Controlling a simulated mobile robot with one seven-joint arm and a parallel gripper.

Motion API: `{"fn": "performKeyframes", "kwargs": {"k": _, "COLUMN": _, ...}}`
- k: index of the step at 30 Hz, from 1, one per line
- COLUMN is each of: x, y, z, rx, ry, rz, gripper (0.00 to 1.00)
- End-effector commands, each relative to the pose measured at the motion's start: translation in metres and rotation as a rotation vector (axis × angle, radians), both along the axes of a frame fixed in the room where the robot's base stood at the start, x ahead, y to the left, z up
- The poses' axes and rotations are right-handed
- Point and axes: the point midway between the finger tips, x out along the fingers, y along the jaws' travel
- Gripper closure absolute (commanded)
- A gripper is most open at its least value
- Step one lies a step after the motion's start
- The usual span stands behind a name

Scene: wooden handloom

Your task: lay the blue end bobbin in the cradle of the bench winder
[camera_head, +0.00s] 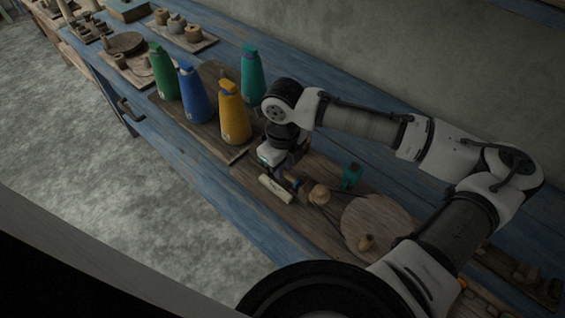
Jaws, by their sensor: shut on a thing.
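My gripper (281,168) points down over the near part of the dark wooden board at the middle of the picture. It is shut on a small brown and dark-blue piece (291,180), which I take for the blue end bobbin; the fingers hide much of it. The bench winder shows as a large round wooden wheel (372,222) with a small peg-like handle (366,243) and a rounded wooden knob (319,195) to its left. The held piece is just left of that knob. I cannot make out the cradle, or whether the piece touches it.
A cream roll (275,190) lies at the board's front edge, close below my gripper. Green, blue, yellow (234,113) and teal cones of yarn stand to the left. A small teal block (352,175) stands behind the wheel. Bare blue bench (205,150) runs along the front.

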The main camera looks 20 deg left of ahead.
Motion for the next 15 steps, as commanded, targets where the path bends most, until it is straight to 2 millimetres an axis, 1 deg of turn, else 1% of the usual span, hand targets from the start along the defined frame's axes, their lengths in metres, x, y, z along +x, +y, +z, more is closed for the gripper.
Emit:
{"fn": "performKeyframes", "kwargs": {"k": 8, "x": 0.0002, "y": -0.0001, "z": -0.0020, "rx": 0.000, "ry": 0.000, "rz": 0.000, "gripper": 1.00}}
{"fn": "performKeyframes", "kwargs": {"k": 9, "x": 0.0001, "y": -0.0001, "z": -0.0020, "rx": 0.000, "ry": 0.000, "rz": 0.000, "gripper": 0.82}}
{"fn": "performKeyframes", "kwargs": {"k": 15, "x": 0.0000, "y": 0.0000, "z": -0.0020, "rx": 0.000, "ry": 0.000, "rz": 0.000, "gripper": 0.57}}
